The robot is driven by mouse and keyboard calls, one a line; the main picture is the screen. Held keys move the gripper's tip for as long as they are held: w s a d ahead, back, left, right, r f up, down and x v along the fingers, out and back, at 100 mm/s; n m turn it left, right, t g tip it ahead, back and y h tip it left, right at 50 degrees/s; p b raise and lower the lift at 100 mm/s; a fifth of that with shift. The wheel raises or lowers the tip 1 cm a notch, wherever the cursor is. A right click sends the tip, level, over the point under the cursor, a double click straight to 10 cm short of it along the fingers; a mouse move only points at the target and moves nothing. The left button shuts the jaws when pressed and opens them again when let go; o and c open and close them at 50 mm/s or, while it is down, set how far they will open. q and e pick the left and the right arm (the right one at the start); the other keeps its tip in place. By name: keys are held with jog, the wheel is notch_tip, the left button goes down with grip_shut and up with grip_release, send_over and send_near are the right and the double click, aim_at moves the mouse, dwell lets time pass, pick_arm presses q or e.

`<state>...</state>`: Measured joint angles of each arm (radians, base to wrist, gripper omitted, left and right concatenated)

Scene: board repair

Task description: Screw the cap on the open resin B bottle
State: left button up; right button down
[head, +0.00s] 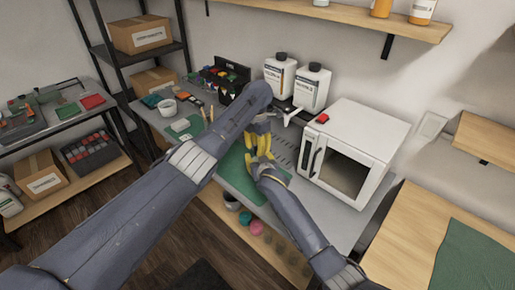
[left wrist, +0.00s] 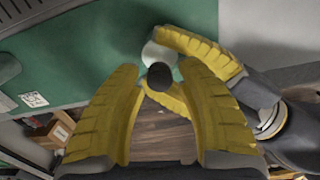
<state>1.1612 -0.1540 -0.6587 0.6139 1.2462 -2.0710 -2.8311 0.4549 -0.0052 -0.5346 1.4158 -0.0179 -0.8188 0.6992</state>
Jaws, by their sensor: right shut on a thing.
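A small pale bottle (left wrist: 156,53) shows in the left wrist view, with a dark round cap (left wrist: 160,76) at its near end. I cannot read a label or tell how far the cap is seated. My right gripper (head: 259,158) is shut on the bottle over the green mat; its yellow fingers come in from the right in the left wrist view. My left gripper (left wrist: 156,72) is open, its fingertips on either side of the dark cap with visible gaps. In the head view my left arm hides most of this.
Two large white bottles (head: 279,77) (head: 312,90) with black tops stand at the back of the bench. A white oven (head: 354,150) stands to the right. The green mat (head: 238,180) lies below the grippers.

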pick_arm(q)
jog(key=shift+r, duration=2.2)
